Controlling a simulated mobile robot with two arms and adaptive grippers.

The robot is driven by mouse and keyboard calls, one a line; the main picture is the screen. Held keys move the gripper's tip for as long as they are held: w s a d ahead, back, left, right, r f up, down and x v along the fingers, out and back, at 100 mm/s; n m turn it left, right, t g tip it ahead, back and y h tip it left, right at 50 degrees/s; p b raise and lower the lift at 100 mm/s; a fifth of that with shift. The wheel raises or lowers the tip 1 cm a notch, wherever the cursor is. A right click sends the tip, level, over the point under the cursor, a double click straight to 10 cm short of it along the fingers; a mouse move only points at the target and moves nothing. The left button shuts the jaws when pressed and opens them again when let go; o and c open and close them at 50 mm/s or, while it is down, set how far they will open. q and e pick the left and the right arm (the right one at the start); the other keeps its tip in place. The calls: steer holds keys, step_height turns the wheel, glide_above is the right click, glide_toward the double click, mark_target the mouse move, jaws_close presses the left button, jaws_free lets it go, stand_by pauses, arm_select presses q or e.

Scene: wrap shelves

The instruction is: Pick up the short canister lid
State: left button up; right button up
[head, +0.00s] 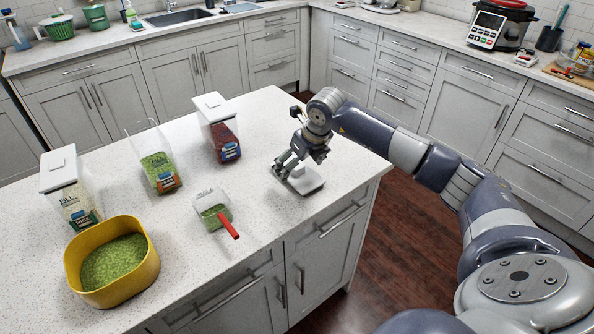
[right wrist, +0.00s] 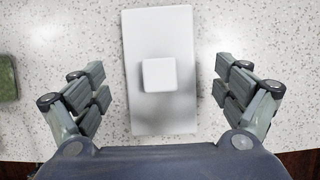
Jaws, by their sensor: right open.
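A white rectangular lid (head: 306,181) with a square knob lies flat on the island counter near its right end. In the right wrist view the lid (right wrist: 159,113) is centred, with its knob (right wrist: 159,75) facing the camera. My right gripper (head: 287,170) is over the lid. In the right wrist view its open fingers (right wrist: 160,88) stand to the left and right of the lid, with a gap on both sides. An open clear canister (head: 158,165) with green contents stands on the counter without a lid. My left gripper is not in view.
Two lidded canisters, one with dark red contents (head: 222,135) and one with pale contents (head: 75,195), stand on the island. A yellow bowl (head: 148,270) and a clear scoop with a red handle (head: 229,226) are near the front. The counter immediately around the lid is clear.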

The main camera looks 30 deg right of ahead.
steer(key=shift+x, duration=1)
steer(key=shift+w, duration=0.1)
steer(key=shift+r, duration=0.1)
steer(key=shift+c, duration=0.6)
steer(key=c, duration=1)
steer(key=shift+c, duration=0.2)
